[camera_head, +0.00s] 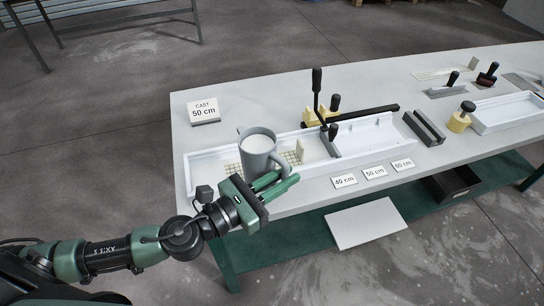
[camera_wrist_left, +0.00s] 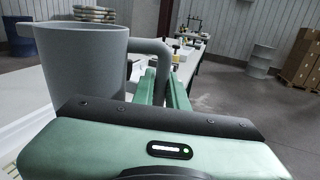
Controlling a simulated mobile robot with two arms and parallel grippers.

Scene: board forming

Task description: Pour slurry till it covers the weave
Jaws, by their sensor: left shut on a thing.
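A grey jug (camera_head: 259,155) with white slurry at its top stands upright over the left part of a long white mould (camera_head: 210,158). My left gripper (camera_head: 277,181) is shut on the jug's handle, at the jug's right front. The jug (camera_wrist_left: 85,65) and its handle (camera_wrist_left: 150,50) also show large in the left wrist view, with the gripper's green fingers (camera_wrist_left: 172,88) at the handle. A yellowish weave (camera_head: 290,158) shows in the mould on both sides of the jug; its middle is hidden behind the jug. My right gripper is not in view.
A black-handled divider (camera_head: 332,140) crosses the mould right of the jug. A sign reading CAST 50 cm (camera_head: 204,109) stands at the back left. Cards marked 40, 50 (camera_head: 375,172) and 60 cm lie along the front. Another white mould (camera_head: 508,112) is at the right.

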